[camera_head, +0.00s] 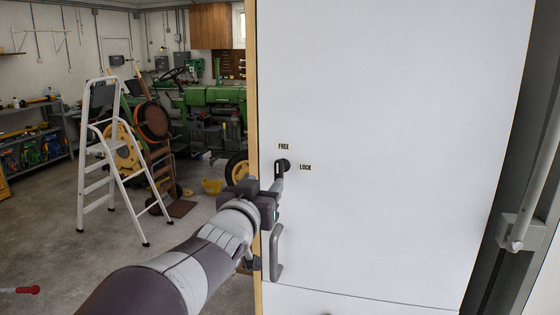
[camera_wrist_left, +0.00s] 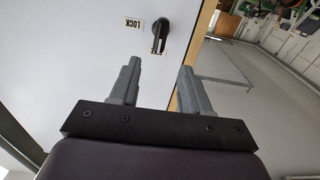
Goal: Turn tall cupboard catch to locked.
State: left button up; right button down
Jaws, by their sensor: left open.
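The tall cupboard (camera_head: 390,120) has a white door with a dark catch (camera_head: 283,164) near its left edge. In the left wrist view the catch (camera_wrist_left: 161,34) is a black round knob with a short lever, which appears to point toward the FREE label side. A FREE label (camera_head: 284,146) is above the catch and a LOCK label (camera_head: 305,167) is to its right. My left gripper (camera_head: 278,183) is just below the catch in the head view. In the left wrist view its fingers (camera_wrist_left: 158,82) are apart and empty, with the catch beyond them. My right gripper is not in view.
A grey door handle (camera_head: 276,252) is below the catch, close to my left arm. A white stepladder (camera_head: 108,160) and a green tractor (camera_head: 212,100) stand at the left. A metal bar (camera_head: 535,180) runs along the right. Floor between ladder and cupboard is partly clear.

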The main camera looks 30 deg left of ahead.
aim_at(277, 170)
pick_arm(q)
jog(key=p+x, duration=0.1)
jog(key=x, duration=0.1)
jog(key=p+x, duration=0.1)
jog(key=x, duration=0.1)
jog(key=shift+w+a+r, duration=0.2)
jog(key=shift+w, duration=0.05)
jog(key=x, duration=0.2)
jog(key=p+x, duration=0.1)
jog(key=x, duration=0.1)
jog(key=p+x, duration=0.1)
jog(key=shift+w+d+f, duration=0.15)
jog(key=shift+w+f, duration=0.2)
jog(key=shift+w, duration=0.35)
jog(key=shift+s+a, duration=0.1)
jog(key=shift+a, duration=0.15)
jog(key=shift+f, duration=0.1)
jog(key=shift+w, duration=0.2)
jog(key=c, duration=0.4)
grip_shut()
